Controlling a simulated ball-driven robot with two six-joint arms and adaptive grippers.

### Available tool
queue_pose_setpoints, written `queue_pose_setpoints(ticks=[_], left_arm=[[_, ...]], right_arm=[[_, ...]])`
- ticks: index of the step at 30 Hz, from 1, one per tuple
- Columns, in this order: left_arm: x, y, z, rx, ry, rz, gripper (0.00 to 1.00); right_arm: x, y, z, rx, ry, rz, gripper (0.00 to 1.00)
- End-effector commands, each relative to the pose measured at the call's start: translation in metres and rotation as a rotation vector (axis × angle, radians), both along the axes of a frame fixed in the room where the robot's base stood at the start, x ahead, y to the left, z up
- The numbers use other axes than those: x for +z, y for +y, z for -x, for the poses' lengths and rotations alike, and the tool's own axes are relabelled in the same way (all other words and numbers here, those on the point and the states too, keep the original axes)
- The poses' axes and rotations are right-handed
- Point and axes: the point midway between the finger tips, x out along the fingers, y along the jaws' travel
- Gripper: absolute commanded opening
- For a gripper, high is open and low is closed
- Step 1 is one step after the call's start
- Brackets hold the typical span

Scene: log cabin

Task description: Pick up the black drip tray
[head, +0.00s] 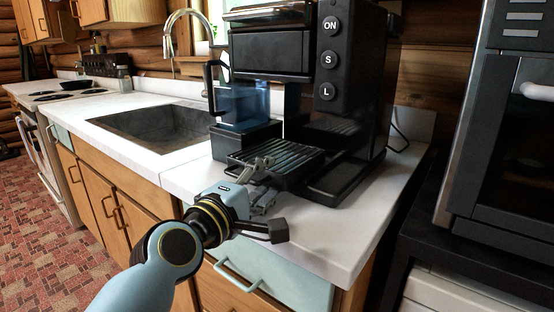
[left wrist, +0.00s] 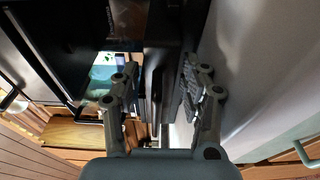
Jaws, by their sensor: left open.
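The black drip tray (head: 285,158), with a ridged top, sticks out from the lower front of the black coffee machine (head: 345,85) on the white counter. My left gripper (head: 264,184) is at the tray's front edge, its grey fingers apart, one near the top of the tray and one lower. In the left wrist view the two open fingers (left wrist: 160,85) stand on either side of a dark, narrow edge that looks like the tray. I cannot tell whether they touch it. My right gripper is not in view.
A blue-tinted water container (head: 241,104) stands at the machine's left side. A sink (head: 155,128) with a curved faucet is left of it. A dark oven (head: 510,130) stands at the right. The white counter (head: 345,235) is bare in front of the machine.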

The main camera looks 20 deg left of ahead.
Motion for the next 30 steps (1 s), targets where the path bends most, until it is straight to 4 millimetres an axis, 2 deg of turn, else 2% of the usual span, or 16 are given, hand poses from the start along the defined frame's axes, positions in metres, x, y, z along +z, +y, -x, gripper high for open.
queue_pose_setpoints(ticks=[4, 12, 22, 30], left_arm=[[0.0, -0.004, -0.019, 0.001, 0.0, 0.0, 0.44], [0.0, -0.004, -0.022, 0.001, 0.0, 0.0, 0.44], [0.0, -0.004, -0.022, 0.001, 0.001, -0.001, 0.01], [0.0, -0.004, -0.022, 0.001, -0.001, -0.001, 0.0]], right_arm=[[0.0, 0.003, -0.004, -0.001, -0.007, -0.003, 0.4], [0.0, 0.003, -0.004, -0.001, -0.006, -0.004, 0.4], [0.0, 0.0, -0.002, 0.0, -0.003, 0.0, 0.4], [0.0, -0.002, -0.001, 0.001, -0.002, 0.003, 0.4]])
